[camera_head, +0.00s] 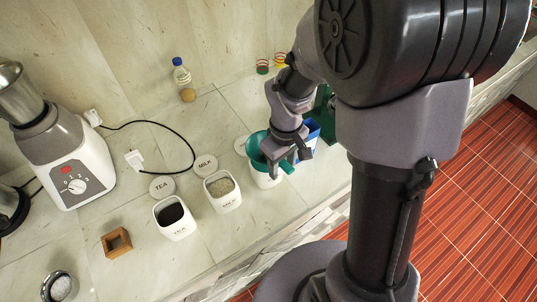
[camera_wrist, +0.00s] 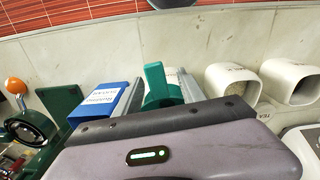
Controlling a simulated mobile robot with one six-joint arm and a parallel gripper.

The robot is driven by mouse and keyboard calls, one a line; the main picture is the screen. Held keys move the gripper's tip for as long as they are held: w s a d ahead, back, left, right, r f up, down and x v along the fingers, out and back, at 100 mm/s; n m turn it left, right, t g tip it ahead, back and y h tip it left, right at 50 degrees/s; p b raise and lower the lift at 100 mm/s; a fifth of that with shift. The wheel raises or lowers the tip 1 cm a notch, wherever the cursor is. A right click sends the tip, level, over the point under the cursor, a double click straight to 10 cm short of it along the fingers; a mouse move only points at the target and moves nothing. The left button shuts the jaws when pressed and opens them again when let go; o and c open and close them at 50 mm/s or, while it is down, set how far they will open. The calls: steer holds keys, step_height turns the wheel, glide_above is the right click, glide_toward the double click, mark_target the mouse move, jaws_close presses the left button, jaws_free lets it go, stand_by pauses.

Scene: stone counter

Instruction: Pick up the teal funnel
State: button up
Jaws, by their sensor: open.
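The teal funnel (camera_head: 256,153) sits in the mouth of a white canister (camera_head: 264,181) on the counter, partly hidden behind my gripper. My gripper (camera_head: 281,165) is low over the funnel's right side, with its jaws open. In the wrist view, a teal part of the funnel (camera_wrist: 154,82) shows between the two grey fingers of my gripper (camera_wrist: 160,88), one on each side. I cannot tell whether either finger touches it. The gripper's body hides the rest of the funnel there.
A blue box (camera_head: 310,138) stands close to the right of my gripper, with a dark green object behind it. White canisters (camera_head: 176,229) (camera_head: 226,203) stand to the left with their lids lying flat. A blender (camera_head: 82,178), bottle (camera_head: 183,78) and wooden frame (camera_head: 117,243) are farther off.

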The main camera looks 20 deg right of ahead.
step_height(320, 180, down, 2)
steer(key=shift+w+f, duration=0.1)
steer(key=shift+f, duration=0.1)
steer(key=shift+r, duration=0.1)
jaws_close()
